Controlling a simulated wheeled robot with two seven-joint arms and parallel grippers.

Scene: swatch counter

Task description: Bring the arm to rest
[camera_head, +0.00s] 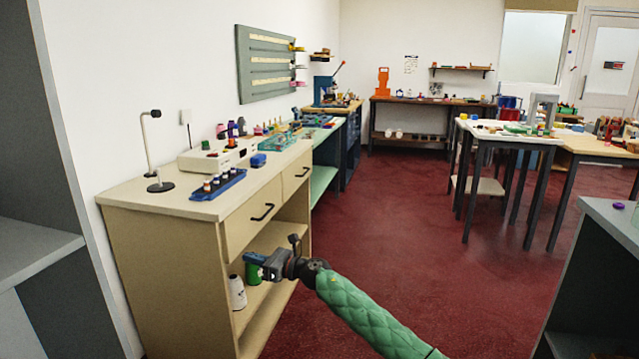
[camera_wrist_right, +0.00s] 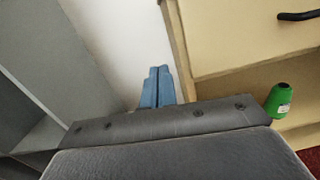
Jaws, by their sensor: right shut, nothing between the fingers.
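My right arm, in a green quilted sleeve, comes in from the bottom right of the head view. Its gripper (camera_head: 252,258) is in front of the open lower part of the cream cabinet (camera_head: 160,245). In the right wrist view the two blue fingers of the right gripper (camera_wrist_right: 158,72) lie together with nothing between them, against a white wall background. My left gripper is in neither view.
On the cabinet's shelf stand a green spool (camera_head: 253,275), also in the right wrist view (camera_wrist_right: 279,101), and a white cone (camera_head: 237,293). Black drawer handles (camera_head: 262,212) stick out above. A grey counter (camera_head: 610,235) stands right; red floor (camera_head: 400,230) lies clear between.

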